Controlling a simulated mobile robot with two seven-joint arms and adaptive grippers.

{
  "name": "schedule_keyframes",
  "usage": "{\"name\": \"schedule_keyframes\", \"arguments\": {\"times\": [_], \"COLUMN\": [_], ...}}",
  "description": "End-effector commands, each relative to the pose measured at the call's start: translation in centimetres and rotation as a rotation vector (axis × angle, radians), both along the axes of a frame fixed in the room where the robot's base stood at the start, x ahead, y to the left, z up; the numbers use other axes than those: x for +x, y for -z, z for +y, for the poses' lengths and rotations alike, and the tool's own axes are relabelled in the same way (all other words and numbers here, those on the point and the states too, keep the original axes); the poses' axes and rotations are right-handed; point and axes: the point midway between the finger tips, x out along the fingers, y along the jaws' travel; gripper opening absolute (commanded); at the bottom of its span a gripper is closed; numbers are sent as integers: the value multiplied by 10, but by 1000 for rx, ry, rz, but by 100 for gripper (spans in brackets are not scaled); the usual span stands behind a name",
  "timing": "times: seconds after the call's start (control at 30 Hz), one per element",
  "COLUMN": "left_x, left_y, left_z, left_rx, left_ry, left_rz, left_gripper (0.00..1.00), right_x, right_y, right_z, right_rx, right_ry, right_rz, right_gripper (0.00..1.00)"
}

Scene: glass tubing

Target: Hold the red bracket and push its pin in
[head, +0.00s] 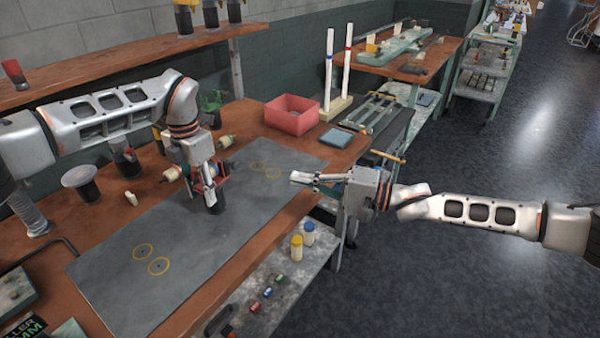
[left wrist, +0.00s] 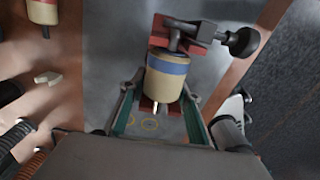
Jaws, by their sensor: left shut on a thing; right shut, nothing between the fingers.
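In the head view my left gripper (head: 207,190) points down, low over the dark grey mat. It is shut on the red bracket (head: 196,186), which its fingers partly hide. In the left wrist view the red bracket (left wrist: 186,27) shows above and below a cream cylinder with a blue band (left wrist: 167,80). A dark knob-ended pin (left wrist: 242,42) sticks out to the bracket's right side. How deep the pin sits is unclear. My right gripper (head: 293,178) is shut and empty, pointing left over the mat's right edge, apart from the bracket.
The mat (head: 190,268) has pairs of yellow circles and is mostly clear. Cream rollers (head: 226,142) and dark jars (head: 82,185) stand or lie behind it. A red bin (head: 292,114) is at the back. Yellow and blue bottles (head: 297,248) stand on a lower shelf.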

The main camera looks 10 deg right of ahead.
Motion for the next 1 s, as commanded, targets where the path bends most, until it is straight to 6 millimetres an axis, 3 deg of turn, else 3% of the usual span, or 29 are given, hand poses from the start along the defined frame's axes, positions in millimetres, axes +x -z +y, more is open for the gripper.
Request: {"name": "schedule_keyframes", "arguments": {"times": [0.03, 0.1, 0.57, 1.0], "left_x": [0, 0, 1, 1], "left_y": [0, 0, -8, -91], "left_z": [0, 0, 0, 0], "left_rx": [0, 0, 0, 0], "left_ry": [1, 1, 0, -1], "left_rz": [1, 1, -1, -3], "left_gripper": [34, 51, 51, 51], "right_x": [0, 0, 0, 0], "right_y": [0, 0, 0, 0], "right_z": [0, 0, 0, 0], "right_rx": [0, 0, 0, 0], "right_ry": [0, 0, 0, 0], "right_rz": [0, 0, 0, 0], "right_gripper": [0, 0, 0, 0]}}
